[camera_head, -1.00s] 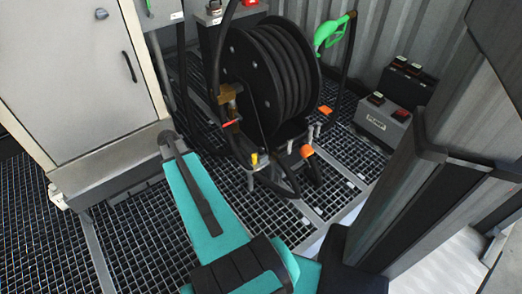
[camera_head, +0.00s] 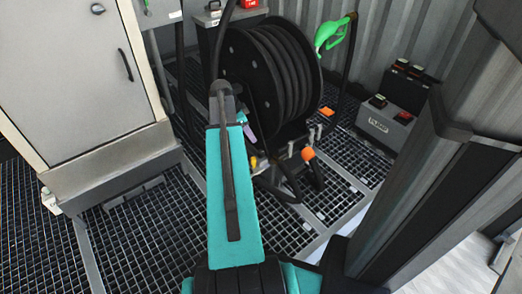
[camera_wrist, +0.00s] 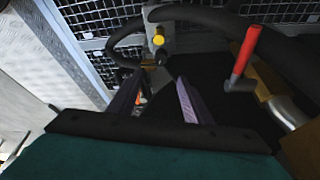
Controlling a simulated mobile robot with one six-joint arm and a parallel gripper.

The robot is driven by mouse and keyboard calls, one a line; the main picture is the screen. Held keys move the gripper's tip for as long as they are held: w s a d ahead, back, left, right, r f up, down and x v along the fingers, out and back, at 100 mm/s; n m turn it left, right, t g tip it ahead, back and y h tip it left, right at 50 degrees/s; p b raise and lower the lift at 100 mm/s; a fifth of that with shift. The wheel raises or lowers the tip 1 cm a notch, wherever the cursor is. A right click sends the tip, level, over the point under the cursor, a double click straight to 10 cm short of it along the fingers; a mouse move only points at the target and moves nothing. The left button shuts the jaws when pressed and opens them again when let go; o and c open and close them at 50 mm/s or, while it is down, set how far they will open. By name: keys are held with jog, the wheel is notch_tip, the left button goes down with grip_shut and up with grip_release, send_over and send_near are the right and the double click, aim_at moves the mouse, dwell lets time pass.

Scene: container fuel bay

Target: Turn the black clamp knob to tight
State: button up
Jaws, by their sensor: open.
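My gripper (camera_wrist: 160,76) is open, its two fingers spread in the wrist view, with nothing seen held between them. In the head view, one purple-grey finger of my gripper (camera_head: 244,127) shows beside the hose reel (camera_head: 275,75), and my forearm hides the rest. In the wrist view, a yellow knob (camera_wrist: 158,40) on a dark fitting lies just beyond the fingertips. A red-handled lever (camera_wrist: 246,52) stands right of the fingers. I cannot pick out the black clamp knob with certainty; dark parts around the fingers blend together.
A black hose (camera_wrist: 190,15) curves close beyond my fingers. A green nozzle (camera_head: 331,34) hangs right of the reel, and a grey pump box (camera_head: 380,128) stands farther right. A grey cabinet (camera_head: 75,80) stands at left. Open grating (camera_head: 140,235) lies front left.

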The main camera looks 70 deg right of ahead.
aim_at(262, 152)
jog(key=shift+f, duration=0.15)
jog(key=b+x, duration=0.6)
jog(key=x, duration=0.7)
jog(key=shift+f, duration=0.35)
jog(key=shift+c, duration=0.3)
jog(key=c, duration=1)
